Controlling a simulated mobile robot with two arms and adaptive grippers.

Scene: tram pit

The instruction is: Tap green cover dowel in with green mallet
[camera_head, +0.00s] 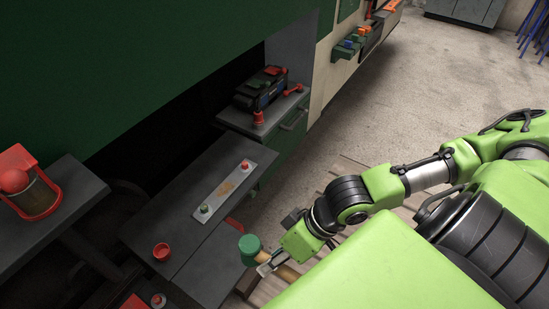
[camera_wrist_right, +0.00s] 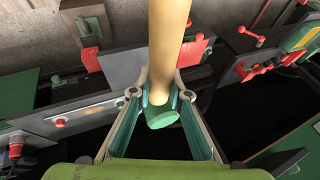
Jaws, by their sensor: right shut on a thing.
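My right gripper (camera_head: 264,266) is shut on the wooden handle of the green mallet and holds it off the right front edge of the dark table. The green mallet head (camera_head: 249,244) is just left of the fingers. In the right wrist view the gripper (camera_wrist_right: 162,98) clasps the tan handle (camera_wrist_right: 170,45), with a green end (camera_wrist_right: 163,118) below the fingers. The green cover dowel (camera_head: 204,208) stands at the near end of a pale plate (camera_head: 216,194), apart from the mallet, up and left of it. My left gripper is not in view.
A red dowel (camera_head: 245,165) is at the plate's far end. A red cup (camera_head: 161,252) stands on the dark table (camera_head: 165,215). A black toolbox (camera_head: 262,90) and another red piece (camera_head: 258,119) are on the cabinet behind. A dark shelf (camera_head: 60,215) is at left.

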